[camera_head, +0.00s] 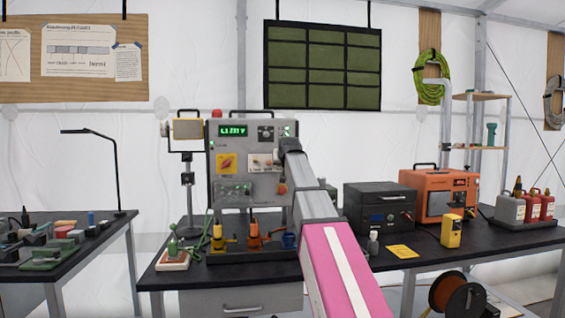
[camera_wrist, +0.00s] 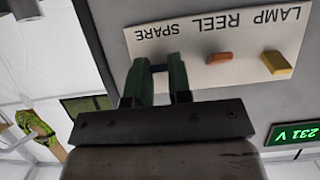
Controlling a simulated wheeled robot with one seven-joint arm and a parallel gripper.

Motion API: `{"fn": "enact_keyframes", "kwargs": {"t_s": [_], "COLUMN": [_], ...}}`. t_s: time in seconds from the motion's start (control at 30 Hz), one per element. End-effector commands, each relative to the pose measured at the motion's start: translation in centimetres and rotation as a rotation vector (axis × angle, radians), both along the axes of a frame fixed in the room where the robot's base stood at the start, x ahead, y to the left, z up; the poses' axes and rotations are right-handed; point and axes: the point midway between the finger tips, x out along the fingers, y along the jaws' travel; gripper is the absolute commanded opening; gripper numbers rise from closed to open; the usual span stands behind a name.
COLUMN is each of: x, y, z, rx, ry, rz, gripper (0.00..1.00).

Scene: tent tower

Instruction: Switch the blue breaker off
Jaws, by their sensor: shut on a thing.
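The grey panel box (camera_head: 245,185) stands on the black bench, with a lit green voltage display. Its white label plate (camera_wrist: 215,55) reads LAMP, REEL, SPARE and appears upside down in the wrist view. A yellow lever (camera_wrist: 276,63) sits by LAMP and an orange lever (camera_wrist: 219,57) by REEL. My gripper (camera_wrist: 159,70) is at the SPARE position, its dark green fingers on either side of the blue breaker (camera_wrist: 159,68). The fingers hide most of that breaker, so its lever position cannot be told. In the head view my arm covers the plate's right side.
A tray below the panel holds yellow, orange and blue connectors (camera_head: 289,240). A black box (camera_head: 378,204) and an orange unit (camera_head: 440,190) stand to the right. A lamp on a stand (camera_head: 187,130) is close to the panel's left. A cable reel (camera_head: 455,296) is low at right.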

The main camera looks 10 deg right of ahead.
Motion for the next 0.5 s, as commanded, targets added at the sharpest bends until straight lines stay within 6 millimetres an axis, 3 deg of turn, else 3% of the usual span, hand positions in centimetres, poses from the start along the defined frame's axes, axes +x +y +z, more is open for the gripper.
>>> {"fn": "enact_keyframes", "kwargs": {"t_s": [0.5], "x": [-0.01], "y": [0.00], "z": [-0.46], "rx": [0.000], "ry": [-0.141], "rz": [0.000], "gripper": [0.00]}}
